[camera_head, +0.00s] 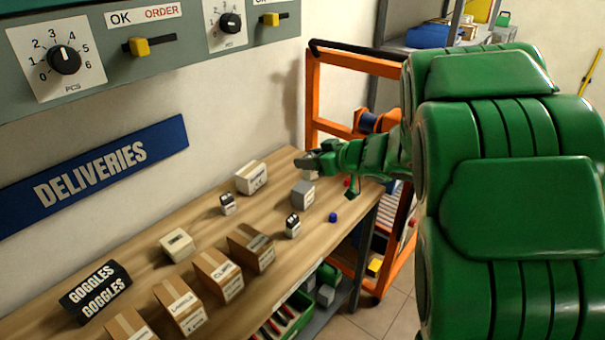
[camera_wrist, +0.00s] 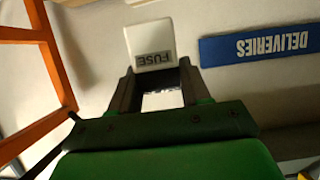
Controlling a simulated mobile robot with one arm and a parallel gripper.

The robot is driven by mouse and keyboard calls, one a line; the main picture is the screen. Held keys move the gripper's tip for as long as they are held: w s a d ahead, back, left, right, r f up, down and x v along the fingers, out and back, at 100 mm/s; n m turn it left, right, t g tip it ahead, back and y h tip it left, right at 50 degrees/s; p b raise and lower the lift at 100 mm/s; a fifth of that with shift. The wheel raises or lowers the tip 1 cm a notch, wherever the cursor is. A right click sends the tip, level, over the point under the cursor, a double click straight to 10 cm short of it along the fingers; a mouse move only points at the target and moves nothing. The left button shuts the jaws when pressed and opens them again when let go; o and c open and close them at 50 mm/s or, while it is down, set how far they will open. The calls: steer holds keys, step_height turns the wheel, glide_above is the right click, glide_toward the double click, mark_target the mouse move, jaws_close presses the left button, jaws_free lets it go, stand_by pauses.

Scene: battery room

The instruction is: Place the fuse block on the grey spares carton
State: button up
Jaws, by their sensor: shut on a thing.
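The fuse block (camera_wrist: 152,45) is white with a dark FUSE label, and it shows upside down in the wrist view. My gripper (camera_wrist: 155,75) is shut on it, with one dark finger on each side. In the head view my gripper (camera_head: 314,161) is over the far end of the wooden bench. A pale patch under its fingers may be the block, but it is too small to tell. A grey carton (camera_head: 303,194) stands on the bench just below my gripper. Its label is not readable, and the gap between it and the block cannot be judged.
A white labelled box (camera_head: 251,178) stands left of the grey carton. Small black-and-white blocks (camera_head: 292,226) and a blue item (camera_head: 333,217) lie nearby. Brown cartons (camera_head: 217,274) line the bench's (camera_head: 205,235) front. An orange frame (camera_head: 313,100) stands at the far end.

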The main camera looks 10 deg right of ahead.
steer(key=shift+w+a+f, duration=0.15)
steer(key=shift+w+f, duration=1.2)
steer(key=shift+w, duration=0.35)
steer(key=shift+w+a+f, duration=0.15)
steer(key=shift+w+f, duration=1.15)
steer(key=shift+w, duration=0.4)
steer(key=shift+w+a+f, duration=0.15)
steer(key=shift+w+f, duration=1.2)
steer(key=shift+w, duration=0.35)
steer(key=shift+w+f, duration=0.2)
steer(key=shift+f, duration=1.55)
steer(key=o, duration=1.1)
steer(key=shift+f, duration=0.1)
